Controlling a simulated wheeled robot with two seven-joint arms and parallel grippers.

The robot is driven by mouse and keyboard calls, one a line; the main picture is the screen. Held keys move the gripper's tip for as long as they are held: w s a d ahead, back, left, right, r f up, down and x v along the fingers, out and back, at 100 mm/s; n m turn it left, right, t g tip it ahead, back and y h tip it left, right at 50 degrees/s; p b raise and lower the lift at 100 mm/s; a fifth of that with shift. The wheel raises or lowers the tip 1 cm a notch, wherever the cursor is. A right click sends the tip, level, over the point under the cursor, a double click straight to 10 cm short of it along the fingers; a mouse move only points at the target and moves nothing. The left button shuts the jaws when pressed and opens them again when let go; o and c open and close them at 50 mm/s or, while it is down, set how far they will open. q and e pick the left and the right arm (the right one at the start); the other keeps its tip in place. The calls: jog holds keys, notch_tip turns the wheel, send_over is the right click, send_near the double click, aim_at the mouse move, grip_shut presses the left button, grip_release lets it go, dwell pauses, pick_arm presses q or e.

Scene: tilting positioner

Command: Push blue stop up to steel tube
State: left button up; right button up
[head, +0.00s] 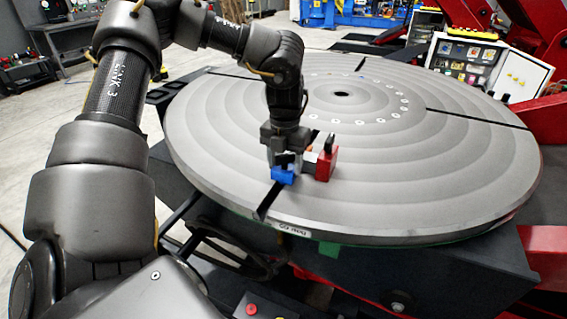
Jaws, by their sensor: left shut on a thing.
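The blue stop (284,176) sits low over the near left part of the round grey turntable, by a dark radial slot. My left gripper (284,163) points down from above and is shut on the blue stop, covering its upper part. A red block (327,164) with a black top piece stands just right of the stop. A small pale and orange piece shows between the gripper and the red block. I cannot make out the steel tube clearly, nor whether the stop touches anything there. My right gripper is not in view.
The turntable (440,175) has dark radial slots, a ring of pale holes and a dark centre hole. Its right and far areas are clear. A white equipment case (515,72) and red machine arms stand beyond its right edge.

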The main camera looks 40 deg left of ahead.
pick_arm(q)
jog(key=shift+w, duration=0.15)
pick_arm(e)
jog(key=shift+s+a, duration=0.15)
pick_arm(q)
jog(key=shift+w+a, duration=0.15)
jog(key=shift+w, duration=0.1)
jog(key=shift+w+a+r, duration=0.1)
jog(key=shift+w+a, duration=0.05)
jog(key=shift+w, duration=0.35)
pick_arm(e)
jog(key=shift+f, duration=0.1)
pick_arm(q)
jog(key=o, duration=2)
jog(key=shift+c, duration=0.2)
